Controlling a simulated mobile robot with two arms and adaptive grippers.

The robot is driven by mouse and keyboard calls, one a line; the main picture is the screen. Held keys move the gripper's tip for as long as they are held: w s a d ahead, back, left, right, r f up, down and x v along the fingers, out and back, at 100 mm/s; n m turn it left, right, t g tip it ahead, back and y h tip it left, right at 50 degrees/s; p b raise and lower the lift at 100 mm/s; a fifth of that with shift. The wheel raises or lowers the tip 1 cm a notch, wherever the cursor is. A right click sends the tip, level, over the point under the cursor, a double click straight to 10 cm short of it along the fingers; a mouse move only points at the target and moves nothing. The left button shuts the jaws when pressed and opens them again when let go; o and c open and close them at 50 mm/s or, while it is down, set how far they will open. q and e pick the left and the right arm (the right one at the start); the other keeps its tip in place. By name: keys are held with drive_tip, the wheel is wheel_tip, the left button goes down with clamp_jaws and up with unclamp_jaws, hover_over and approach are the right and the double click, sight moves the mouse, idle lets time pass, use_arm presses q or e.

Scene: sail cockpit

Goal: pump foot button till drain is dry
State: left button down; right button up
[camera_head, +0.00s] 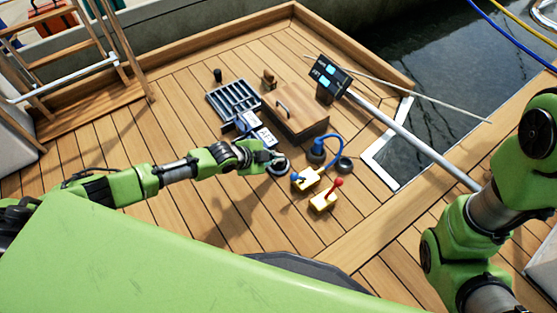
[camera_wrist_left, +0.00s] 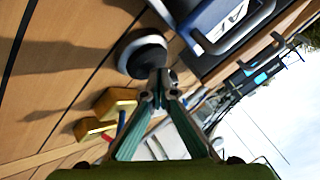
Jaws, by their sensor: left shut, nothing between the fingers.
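A dark slatted grate (camera_head: 232,99), which looks like the drain, lies on the deck beyond my left arm. Any water in it is too small to make out. My right arm comes in at the right edge, but its gripper is not in view.
Two yellow boxes, one with a blue lever (camera_head: 306,180) and one with a red lever (camera_head: 325,201), stand right of the button. A blue hose (camera_head: 333,146), a black ring (camera_head: 344,165) and a handled wooden box (camera_head: 295,118) are near. A display panel (camera_head: 327,77) tops a pole.

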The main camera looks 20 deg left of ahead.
use_arm(q)
drive_tip(key=shift+f, duration=0.35)
drive_tip(key=shift+r, duration=0.1)
idle(0.3)
drive_tip(key=shift+r+p, duration=0.65)
drive_tip(key=shift+r, duration=0.05)
drive_tip(key=shift+r+p, duration=0.35)
drive_tip(key=shift+r, duration=0.05)
